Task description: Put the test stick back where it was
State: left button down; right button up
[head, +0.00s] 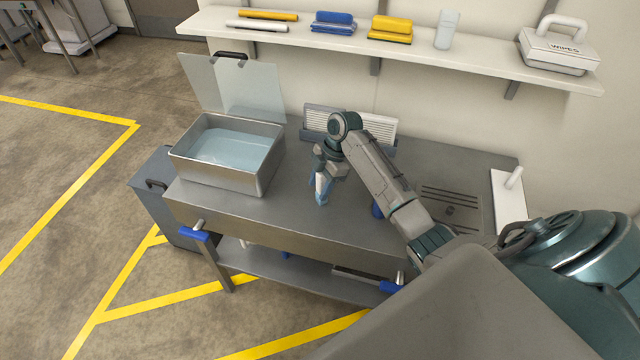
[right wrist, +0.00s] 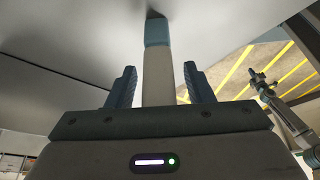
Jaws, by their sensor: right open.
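My right gripper (head: 321,178) points down over the middle of the steel bench, in front of the grey rack. In the right wrist view its two fingers (right wrist: 160,88) stand apart. A pale stick with a teal band (right wrist: 157,55), which looks like the test stick, stands between them with clear gaps on both sides. Its far end is at or close to a dark spot on the grey surface; I cannot tell if it touches. In the head view a pale blue and white piece (head: 322,190) shows at the fingertips.
A steel basin of water (head: 262,180) with a raised clear lid (head: 250,90) stands at the bench's left. A rack with white ribbed panels (head: 322,120) stands behind my gripper. A white holder (head: 506,208) is at right. A wall shelf (head: 290,40) runs above. The front bench is clear.

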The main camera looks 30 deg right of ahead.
jog(key=shift+r, duration=0.15)
jog(key=shift+d+r, duration=0.2)
jog(key=shift+r, duration=0.05)
jog(key=b+v, duration=0.2)
jog(key=v, duration=0.9)
jog(key=shift+r, duration=0.2)
